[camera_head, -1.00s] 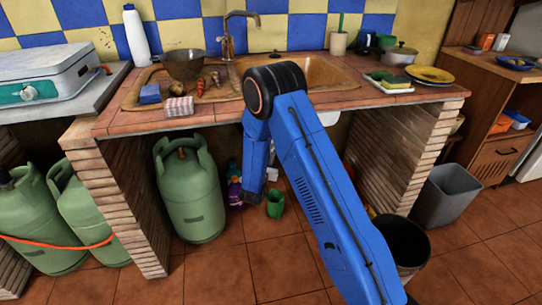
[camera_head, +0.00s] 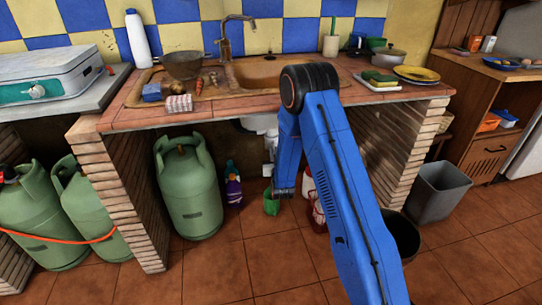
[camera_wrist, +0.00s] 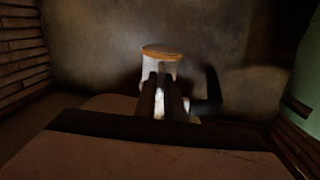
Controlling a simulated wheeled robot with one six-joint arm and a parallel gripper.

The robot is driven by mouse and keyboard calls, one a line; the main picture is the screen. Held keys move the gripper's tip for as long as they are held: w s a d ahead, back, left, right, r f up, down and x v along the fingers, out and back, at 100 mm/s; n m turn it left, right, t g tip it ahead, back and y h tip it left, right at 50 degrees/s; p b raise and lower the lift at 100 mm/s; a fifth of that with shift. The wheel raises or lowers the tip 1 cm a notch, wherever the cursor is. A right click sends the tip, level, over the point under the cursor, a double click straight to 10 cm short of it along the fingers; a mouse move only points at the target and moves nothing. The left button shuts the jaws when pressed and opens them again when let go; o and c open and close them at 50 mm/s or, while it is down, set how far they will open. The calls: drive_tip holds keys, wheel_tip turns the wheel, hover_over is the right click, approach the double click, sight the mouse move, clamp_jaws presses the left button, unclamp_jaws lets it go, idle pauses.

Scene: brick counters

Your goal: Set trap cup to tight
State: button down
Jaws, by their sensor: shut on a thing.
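The trap cup (camera_wrist: 151,65) is pale, with an orange-brown round end that sits uppermost in the wrist view. My gripper (camera_wrist: 163,93) is shut on the trap cup, its two dark fingers covering part of the body. A dark pipe shows to the right of the cup. In the head view the white drain trap (camera_head: 269,141) hangs under the sink, partly behind my blue arm. My fingertips are hidden there. The cup's turning angle and any marking cannot be read.
A green gas cylinder (camera_head: 190,190) stands left of the trap under the counter. Brick pillars (camera_head: 120,195) flank the space. A grey bin (camera_head: 438,190) stands at the right.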

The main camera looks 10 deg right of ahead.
drive_tip(key=w+d+n+g+y, duration=0.1)
drive_tip(key=d+n+g+y, duration=0.2)
drive_tip(key=d+n+y, duration=0.3)
drive_tip(key=shift+w+n+y, duration=0.2)
drive_tip(key=shift+n+y, duration=0.8)
drive_tip(key=shift+y, duration=1.9)
drive_tip(key=c, duration=1.8)
unclamp_jaws()
drive_tip(key=shift+c, duration=0.2)
drive_tip(key=v, duration=1.7)
drive_tip(key=shift+d, duration=0.3)
